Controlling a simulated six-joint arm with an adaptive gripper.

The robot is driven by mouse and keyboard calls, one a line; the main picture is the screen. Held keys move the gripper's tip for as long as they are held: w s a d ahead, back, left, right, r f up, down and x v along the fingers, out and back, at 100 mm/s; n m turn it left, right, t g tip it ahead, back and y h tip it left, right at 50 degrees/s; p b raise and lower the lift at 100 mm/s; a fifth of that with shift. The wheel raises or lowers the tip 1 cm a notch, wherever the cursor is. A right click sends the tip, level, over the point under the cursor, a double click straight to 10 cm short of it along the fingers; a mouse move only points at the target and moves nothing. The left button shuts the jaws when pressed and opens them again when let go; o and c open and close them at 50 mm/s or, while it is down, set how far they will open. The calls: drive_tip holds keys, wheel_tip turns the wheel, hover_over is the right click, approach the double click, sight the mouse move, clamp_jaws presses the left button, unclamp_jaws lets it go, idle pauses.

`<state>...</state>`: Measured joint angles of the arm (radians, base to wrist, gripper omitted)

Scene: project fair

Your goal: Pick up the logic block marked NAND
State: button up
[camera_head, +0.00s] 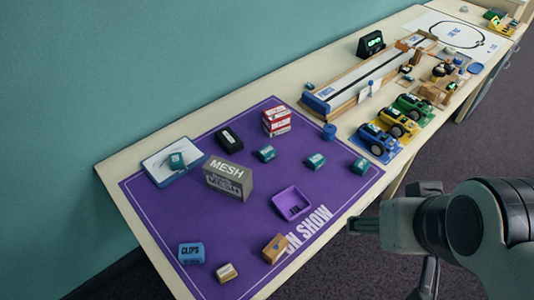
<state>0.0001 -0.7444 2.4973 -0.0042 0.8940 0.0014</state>
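Several small teal blocks with pale labels lie on the purple mat: one left of centre (266,153), one further right (316,160) and one near the mat's right edge (361,166). Another teal block (176,160) sits on a white, blue-edged tray (160,168) at the left. One more (309,86) lies by the long wooden track. The labels are too small to read, so I cannot tell which is marked NAND. My arm stands at the lower right, off the table's front edge, apart from all blocks. Dark end parts of my gripper (427,277) show there, but its fingertips are unclear.
A grey MESH box (229,180) stands mid-mat on the purple mat (225,240). Around it are a black block (230,140), red-white boxes (277,121), a purple tray (291,204), a blue CLIPS box (191,253) and wooden blocks (275,248). Toy cars (378,141) stand right.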

drive_tip(key=w+d+r+n+t+h, duration=0.1)
drive_tip(key=w+d+n+t+h, duration=0.2)
drive_tip(key=w, duration=2.6)
drive_tip(key=w+a+f+n+t+y, duration=0.1)
drive_tip(key=w+f+n+t+y, duration=0.2)
drive_tip(key=w, duration=0.5)
drive_tip(key=n+g+y, duration=0.3)
drive_tip(key=n+y, duration=0.1)
drive_tip(key=y, duration=0.4)
hover_over(271, 152)
drive_tip(key=d, duration=0.9)
wheel_tip(271, 152, down, 21)
drive_tip(key=a+f, duration=0.1)
drive_tip(key=f, duration=0.1)
drive_tip(key=s+a+f+y, duration=0.1)
drive_tip(key=f, duration=0.2)
drive_tip(key=s+a+f+n+g+y, duration=0.1)
drive_tip(key=f, duration=0.1)
drive_tip(key=shift+s+a+f, duration=0.15)
drive_tip(key=shift+a, duration=0.25)
drive_tip(key=shift+s+a+f+y, duration=0.25)
drive_tip(key=shift+s+f+y, duration=0.05)
drive_tip(key=shift+f, duration=0.1)
drive_tip(key=shift+a, duration=0.1)
